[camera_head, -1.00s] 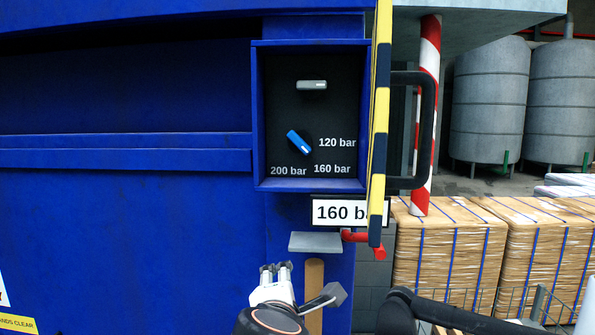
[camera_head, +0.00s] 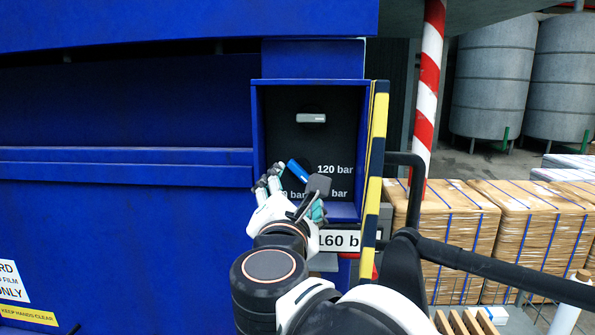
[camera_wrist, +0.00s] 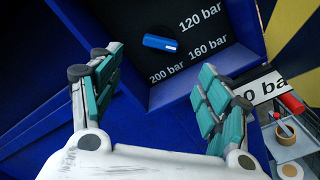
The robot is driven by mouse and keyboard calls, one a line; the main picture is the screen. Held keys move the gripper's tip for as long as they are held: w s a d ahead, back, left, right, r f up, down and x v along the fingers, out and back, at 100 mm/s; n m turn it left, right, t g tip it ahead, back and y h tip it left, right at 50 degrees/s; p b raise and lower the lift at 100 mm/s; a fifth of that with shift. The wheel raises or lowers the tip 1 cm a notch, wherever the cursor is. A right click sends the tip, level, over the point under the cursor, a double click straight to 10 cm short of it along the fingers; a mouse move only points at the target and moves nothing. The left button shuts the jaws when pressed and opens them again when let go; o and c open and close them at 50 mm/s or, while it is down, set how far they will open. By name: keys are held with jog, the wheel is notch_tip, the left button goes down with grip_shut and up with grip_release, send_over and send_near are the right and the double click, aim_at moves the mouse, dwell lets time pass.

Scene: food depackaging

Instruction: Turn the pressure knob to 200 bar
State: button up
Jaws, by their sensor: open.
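The blue pressure knob (camera_head: 297,170) sits in the recessed control box (camera_head: 256,125) on the blue machine, partly hidden by my gripper in the head view. In the wrist view the knob (camera_wrist: 160,43) lies beyond the fingertips. The white end of its handle points right, toward the 160 bar label (camera_wrist: 208,48). The 200 bar label (camera_wrist: 167,75) is below the knob, and the 120 bar label (camera_wrist: 200,18) is above right. My gripper (camera_head: 291,186) is open at the lower front of the box, its teal pads (camera_wrist: 155,85) apart, with nothing between them.
A yellow-black striped door edge (camera_head: 377,150) with a black handle (camera_head: 415,180) stands open at right. A 160 bar sign (camera_head: 340,240) hangs below the box. Wrapped pallets (camera_head: 475,235) stand behind at right.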

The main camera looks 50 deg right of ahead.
aim_at(297, 174)
jog(key=p+x, duration=0.1)
jog(key=x, duration=1.1)
jog(key=shift+c, duration=0.6)
jog(key=c, duration=0.9)
